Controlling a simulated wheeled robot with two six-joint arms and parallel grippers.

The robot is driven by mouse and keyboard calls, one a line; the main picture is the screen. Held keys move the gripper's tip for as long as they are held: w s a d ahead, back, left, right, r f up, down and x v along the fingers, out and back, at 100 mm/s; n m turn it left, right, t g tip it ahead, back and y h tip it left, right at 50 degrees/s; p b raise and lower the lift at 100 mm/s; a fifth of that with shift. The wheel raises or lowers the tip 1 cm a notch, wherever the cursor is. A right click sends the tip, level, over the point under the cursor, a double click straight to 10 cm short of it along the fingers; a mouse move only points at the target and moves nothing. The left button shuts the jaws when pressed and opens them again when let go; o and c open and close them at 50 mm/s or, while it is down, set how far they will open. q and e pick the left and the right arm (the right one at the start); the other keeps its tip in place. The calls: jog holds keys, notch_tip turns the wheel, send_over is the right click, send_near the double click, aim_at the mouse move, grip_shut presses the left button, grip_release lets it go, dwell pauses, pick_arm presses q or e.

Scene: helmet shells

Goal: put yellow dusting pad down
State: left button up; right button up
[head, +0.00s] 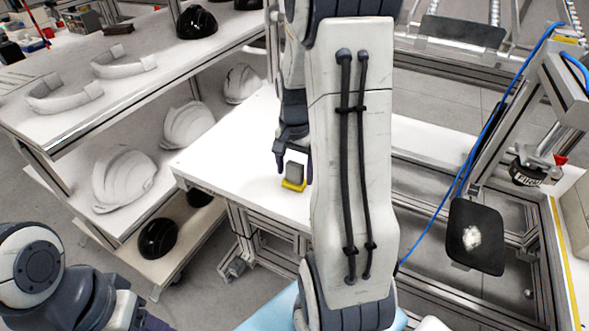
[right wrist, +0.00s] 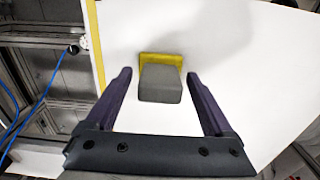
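The yellow dusting pad (head: 294,184) is a yellow base with a grey block on top. It rests on the white table (head: 225,165). In the right wrist view the pad's grey block (right wrist: 160,84) lies ahead of my right gripper (right wrist: 157,75), midway between its two fingers. The fingers are wide apart and do not touch the pad. In the head view my right gripper (head: 293,170) is beside the pad, partly hidden by my own arm. My left arm shows at the lower left, but its gripper fingers are not visible.
A shelf (head: 100,122) at the left carries white helmet shells (head: 124,178) and black helmets (head: 197,22). A blue cable (head: 440,205) hangs at the right near a black plate (head: 475,236). The white table around the pad is clear.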

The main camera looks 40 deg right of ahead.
aim_at(295, 164)
jog(key=shift+r, duration=0.25)
notch_tip(295, 164, up, 12)
jog(key=p, duration=0.2)
jog(key=s+a+n, duration=0.2)
jog(key=a+n, duration=0.7)
jog(key=a, duration=1)
jog(key=s+a+f+n+y, duration=0.1)
jog(key=s+a+f+n, duration=0.2)
jog(key=s+a+n, duration=0.9)
jog(key=shift+s+f, duration=0.4)
jog(key=shift+s, duration=0.75)
